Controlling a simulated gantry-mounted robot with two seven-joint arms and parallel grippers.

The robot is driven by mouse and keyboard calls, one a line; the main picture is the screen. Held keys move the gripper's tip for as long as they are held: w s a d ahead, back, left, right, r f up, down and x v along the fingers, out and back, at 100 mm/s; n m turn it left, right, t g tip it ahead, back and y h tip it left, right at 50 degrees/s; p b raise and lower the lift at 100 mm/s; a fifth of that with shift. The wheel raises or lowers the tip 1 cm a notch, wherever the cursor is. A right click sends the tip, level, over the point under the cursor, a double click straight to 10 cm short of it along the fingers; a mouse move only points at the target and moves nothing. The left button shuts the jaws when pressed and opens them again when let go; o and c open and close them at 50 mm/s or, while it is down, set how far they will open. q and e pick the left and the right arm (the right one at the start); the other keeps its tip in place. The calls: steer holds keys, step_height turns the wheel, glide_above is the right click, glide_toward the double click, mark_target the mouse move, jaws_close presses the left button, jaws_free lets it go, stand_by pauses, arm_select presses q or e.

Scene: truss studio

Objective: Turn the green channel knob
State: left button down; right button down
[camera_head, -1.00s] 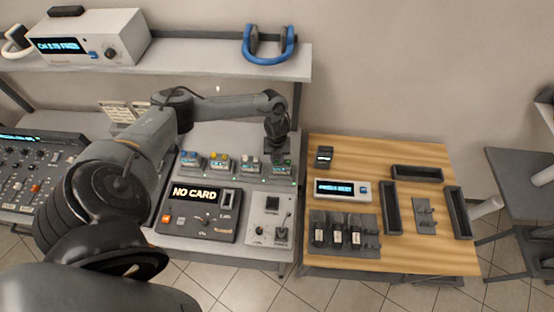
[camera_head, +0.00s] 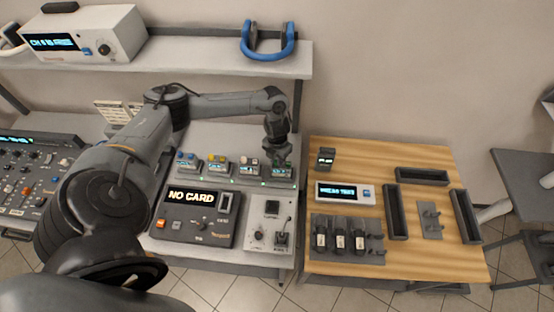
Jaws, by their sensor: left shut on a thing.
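A row of small channel units stands behind the black NO CARD console (camera_head: 200,215). From left to right the units carry a blue knob (camera_head: 187,157), a yellow knob (camera_head: 217,160) and a pale knob (camera_head: 249,161). The rightmost unit (camera_head: 283,174) is under my left gripper (camera_head: 281,160). The gripper points down and is shut on this unit's knob. Its fingers hide the knob, so I cannot see its green colour or how it is turned. My right gripper is not in view.
A grey panel with a lever (camera_head: 270,222) stands in front of the rightmost unit. A wooden table (camera_head: 330,257) on the right holds a white display box (camera_head: 345,193), dark trays (camera_head: 397,210) and several small packs.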

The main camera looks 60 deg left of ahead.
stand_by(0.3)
arm_select(q)
steer(key=c, duration=1.2)
jaws_free()
step_height(320, 180, up, 11)
steer(key=shift+f+p, duration=0.1)
steer(key=shift+p, duration=0.75)
